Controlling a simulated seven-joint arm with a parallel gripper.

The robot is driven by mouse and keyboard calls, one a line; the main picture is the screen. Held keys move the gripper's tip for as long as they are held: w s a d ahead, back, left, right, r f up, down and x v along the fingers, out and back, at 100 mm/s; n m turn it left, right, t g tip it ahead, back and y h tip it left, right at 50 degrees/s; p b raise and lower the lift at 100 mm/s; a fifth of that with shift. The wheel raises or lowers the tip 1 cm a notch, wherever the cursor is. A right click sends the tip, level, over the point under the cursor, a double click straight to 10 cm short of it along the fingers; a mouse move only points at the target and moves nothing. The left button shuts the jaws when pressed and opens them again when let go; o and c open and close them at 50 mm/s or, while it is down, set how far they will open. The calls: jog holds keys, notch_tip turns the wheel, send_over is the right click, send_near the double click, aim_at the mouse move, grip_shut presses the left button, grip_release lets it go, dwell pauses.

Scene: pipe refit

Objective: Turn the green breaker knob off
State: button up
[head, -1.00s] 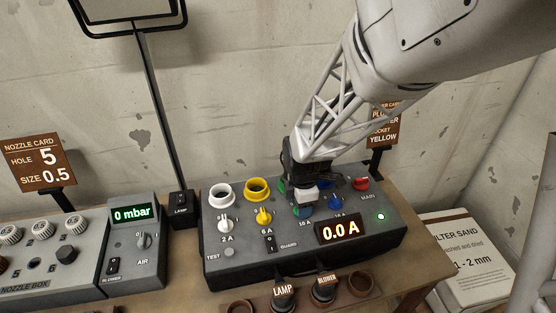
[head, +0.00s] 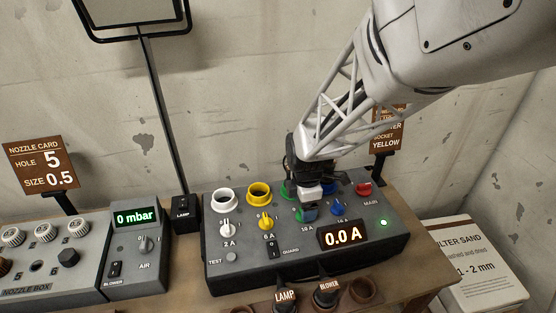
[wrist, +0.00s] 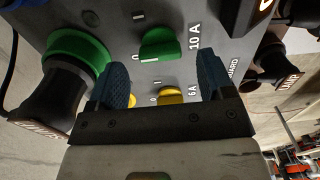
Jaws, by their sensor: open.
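The green breaker knob (wrist: 160,44), by the 10 A label, shows clearly in the wrist view on the grey panel (wrist: 195,15). Marks I and 0 stand beside it; which one it points at is hard to tell. My gripper (wrist: 162,64) is open, with its two blue fingers apart on either side of the knob's line, just short of it in the picture. Nothing is between the pads that I can see as gripped. In the head view my gripper (head: 308,206) is over the 10 A place and largely hides the green knob.
The yellow 6 A knob (head: 266,222), white 2 A knob (head: 228,228) and blue knob (head: 337,206) are neighbours. A black plug (wrist: 45,105) sits in the green-ringed socket (wrist: 78,52). The display (head: 343,237) reads 0.0 A; a green light (head: 383,223) is lit.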

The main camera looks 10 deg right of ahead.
jog(key=shift+r, duration=2.75)
jog(key=shift+s+r+m, duration=0.25)
jog(key=shift+r+m, duration=0.05)
jog(key=shift+r, duration=0.05)
jog(key=s+a+r+m+t, duration=0.1)
jog(key=s+r+m+t, duration=0.1)
jog(key=s+r+m, duration=1.1)
jog(key=s+m, duration=0.3)
jog(key=m, duration=0.1)
jog(key=shift+s+a+m+t, duration=0.3)
jog(key=shift+s+m, duration=0.1)
jog(key=shift+r, duration=0.1)
